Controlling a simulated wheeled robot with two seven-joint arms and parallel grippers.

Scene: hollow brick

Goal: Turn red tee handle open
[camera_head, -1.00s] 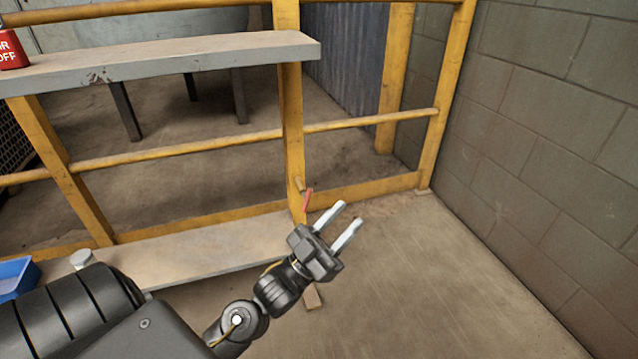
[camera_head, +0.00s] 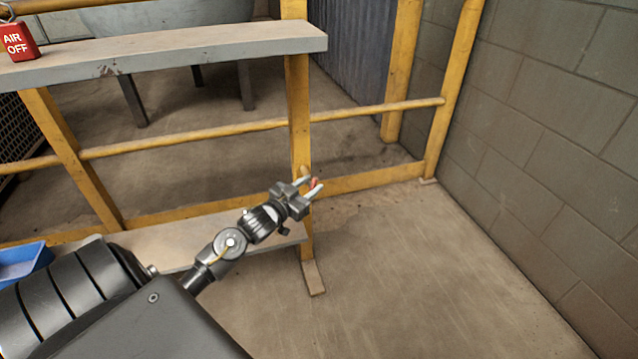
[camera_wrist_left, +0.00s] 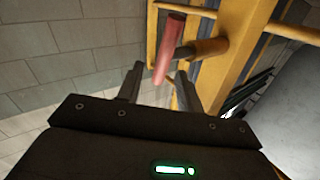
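The red tee handle (camera_wrist_left: 168,46) shows in the left wrist view as a red bar on a brownish stem (camera_wrist_left: 208,48) that comes out of the yellow post. It also shows in the head view as a small red piece (camera_head: 315,182) by the post. My left gripper (camera_wrist_left: 160,72) is open, with its two fingers on either side of the bar's lower end. I cannot tell whether either finger touches the bar. In the head view the left gripper (camera_head: 312,184) partly hides the handle. My right gripper is not in view.
The yellow post (camera_head: 299,110) carries rails and a grey shelf (camera_head: 190,51) with a red "AIR OFF" block (camera_head: 18,41). A low board (camera_head: 190,243) lies behind my arm. A block wall (camera_head: 550,130) stands at right. The floor (camera_head: 420,270) before it is clear.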

